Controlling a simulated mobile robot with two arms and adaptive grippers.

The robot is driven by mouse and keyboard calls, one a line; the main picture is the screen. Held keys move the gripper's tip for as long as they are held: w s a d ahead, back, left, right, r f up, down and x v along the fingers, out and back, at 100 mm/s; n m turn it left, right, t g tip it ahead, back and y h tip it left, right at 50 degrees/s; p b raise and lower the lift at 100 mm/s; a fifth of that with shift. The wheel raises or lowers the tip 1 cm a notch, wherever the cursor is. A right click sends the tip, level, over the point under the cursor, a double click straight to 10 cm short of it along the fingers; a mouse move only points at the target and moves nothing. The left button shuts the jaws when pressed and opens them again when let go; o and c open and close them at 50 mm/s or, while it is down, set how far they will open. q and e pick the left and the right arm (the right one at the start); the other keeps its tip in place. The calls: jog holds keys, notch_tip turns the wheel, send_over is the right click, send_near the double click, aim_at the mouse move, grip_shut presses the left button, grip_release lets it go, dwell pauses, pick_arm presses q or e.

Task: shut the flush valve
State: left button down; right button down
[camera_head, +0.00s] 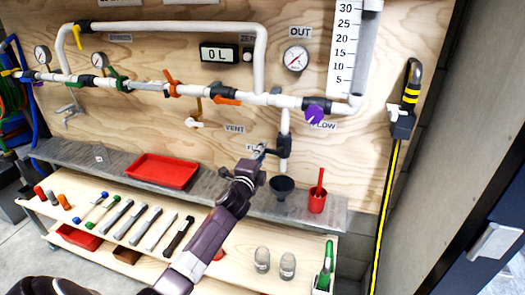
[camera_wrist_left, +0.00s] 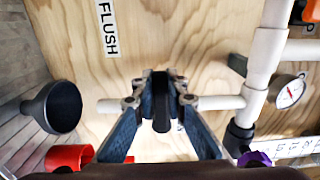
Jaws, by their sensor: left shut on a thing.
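The flush valve sits on the short white pipe (camera_head: 284,152) that drops from the main line, above a black funnel (camera_head: 282,184). My left gripper (camera_head: 261,151) reaches up to it from below. In the left wrist view my left gripper (camera_wrist_left: 160,85) is shut on the valve's black handle (camera_wrist_left: 161,101), one finger on each side. The white pipe (camera_wrist_left: 112,105) passes behind the fingers. The fingers hide most of the valve body, so I cannot tell the handle's exact angle to the pipe. The FLUSH label (camera_wrist_left: 109,27) is beside it. My right gripper is not in view.
A red cup (camera_head: 317,201) stands right of the funnel on the grey shelf, and a red tray (camera_head: 162,171) lies to the left. A purple valve handle (camera_head: 314,114) and an orange handle (camera_head: 224,101) are above. Tools and two glass jars occupy the lower wooden shelf.

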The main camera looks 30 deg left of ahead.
pick_arm(q)
jog(key=c, duration=1.9)
grip_release()
jog(key=shift+f, duration=0.1)
jog(key=v, duration=1.2)
